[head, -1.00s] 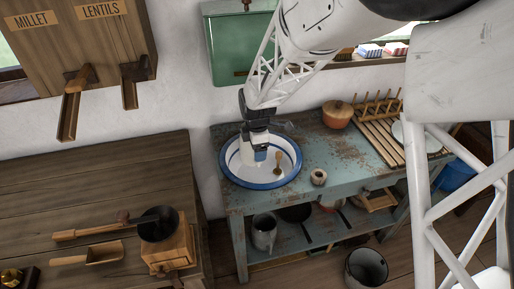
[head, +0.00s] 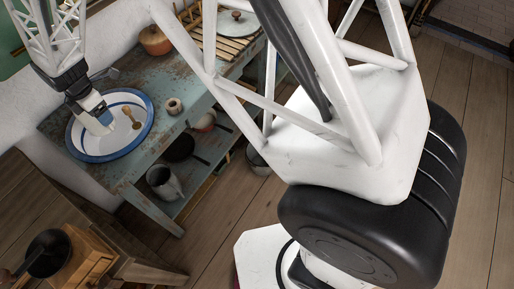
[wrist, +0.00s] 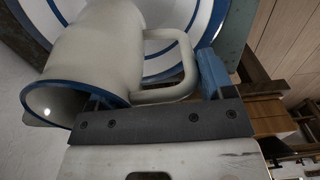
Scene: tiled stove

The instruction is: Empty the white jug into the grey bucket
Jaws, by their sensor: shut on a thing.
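The white jug (wrist: 85,55) has a blue rim and a looped handle (wrist: 170,75). In the wrist view its mouth faces the lower left; its contents cannot be made out. My gripper (wrist: 158,88) is shut on the jug, with its blue fingers at the handle side. In the head view my gripper (head: 95,108) holds the jug (head: 98,125) in or just over the white basin. A grey bucket (head: 258,162) seems to stand on the floor to the right of the blue table, mostly hidden by my own body.
A grey pitcher (head: 163,183) is on the lower shelf. Open floor (head: 225,215) lies in front.

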